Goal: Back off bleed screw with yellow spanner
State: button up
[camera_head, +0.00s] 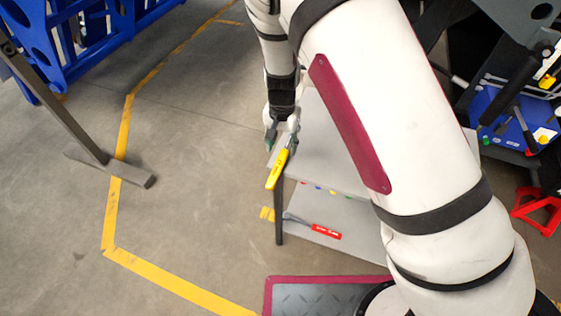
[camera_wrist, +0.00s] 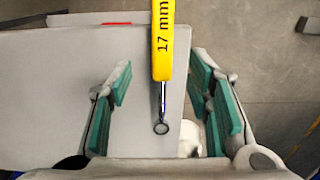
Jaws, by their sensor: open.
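The yellow spanner, marked "17 mm" (camera_wrist: 163,42), has a yellow handle and a bare metal shank ending in a ring. In the head view its handle (camera_head: 277,170) shows at the left corner of a grey table (camera_head: 330,150). My gripper (camera_wrist: 161,75) is open, with green-padded fingers on either side of the spanner's shank and ring end, apart from both. In the head view my gripper (camera_head: 280,136) is at the table's left edge, partly hidden by my wrist. I cannot tell how far it is above the spanner. The bleed screw is not visible.
A red-handled tool (camera_head: 325,231) lies on the lower shelf (camera_head: 345,215). A blue frame (camera_head: 85,40) and a grey post with a foot (camera_head: 130,175) stand left. A blue panel (camera_head: 510,125) and red stand (camera_head: 538,208) are right.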

aim_at(280, 160)
jog(key=shift+s+a+f+p, duration=0.1)
jog(key=shift+a+f+p, duration=0.1)
jog(key=shift+f, duration=1.25)
jog(key=shift+s+a+f+p, duration=0.1)
jog(key=shift+f+p, duration=0.1)
jog(key=shift+f, duration=1.25)
jog(key=shift+c, duration=0.6)
grip_shut()
